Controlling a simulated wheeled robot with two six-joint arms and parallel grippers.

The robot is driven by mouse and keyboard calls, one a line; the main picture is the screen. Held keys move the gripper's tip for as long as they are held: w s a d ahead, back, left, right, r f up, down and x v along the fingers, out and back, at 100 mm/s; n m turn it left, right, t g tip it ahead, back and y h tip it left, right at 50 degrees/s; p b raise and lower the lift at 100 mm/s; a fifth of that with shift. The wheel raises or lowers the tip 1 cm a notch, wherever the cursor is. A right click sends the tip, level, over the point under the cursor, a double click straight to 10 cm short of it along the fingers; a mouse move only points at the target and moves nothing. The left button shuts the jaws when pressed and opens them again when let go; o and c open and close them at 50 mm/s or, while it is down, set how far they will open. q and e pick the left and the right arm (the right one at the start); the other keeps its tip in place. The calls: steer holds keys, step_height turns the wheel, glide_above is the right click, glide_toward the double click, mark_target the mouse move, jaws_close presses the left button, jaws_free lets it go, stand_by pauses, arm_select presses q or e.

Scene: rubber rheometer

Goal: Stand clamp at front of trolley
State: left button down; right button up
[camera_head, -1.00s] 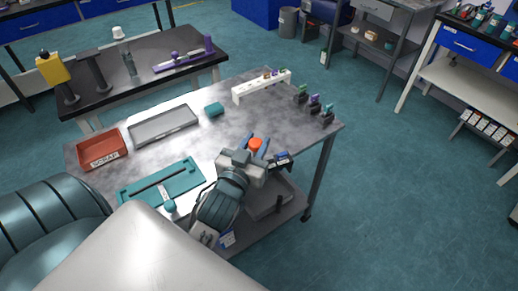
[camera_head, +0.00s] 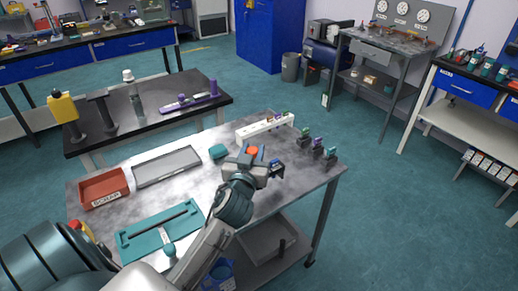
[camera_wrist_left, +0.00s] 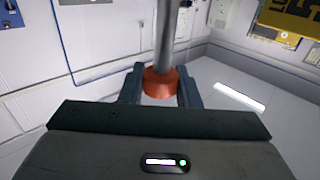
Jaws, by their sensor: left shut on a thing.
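My left gripper (camera_head: 252,158) is over the right part of the grey metal trolley (camera_head: 300,180). Its fingers are shut around an orange-red collar (camera_head: 253,150). In the left wrist view the collar (camera_wrist_left: 160,82) sits between both fingers, with a grey rod running up from it. I cannot tell whether this is the clamp, and its far end is out of the picture. Small dark stands with green (camera_head: 304,135), purple (camera_head: 318,146) and teal (camera_head: 331,156) tops are at the trolley's right edge. A dark blue thing (camera_head: 277,168) is just right of the gripper. My right gripper is not in view.
On the trolley are a red scrap bin (camera_head: 103,188), a grey tray (camera_head: 167,166), a teal board (camera_head: 160,230), a teal block (camera_head: 217,152) and a white rack (camera_head: 264,127). A black bench (camera_head: 180,120) is behind.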

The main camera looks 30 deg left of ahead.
arm_select(q)
steer(key=w+a+f+p, duration=0.1)
steer(key=w+f, duration=0.3)
steer(key=w, duration=0.1)
steer(key=shift+a, duration=0.2)
stand_by(0.4)
steer(key=shift+w, duration=0.1)
steer(key=c, duration=1.1)
jaws_free()
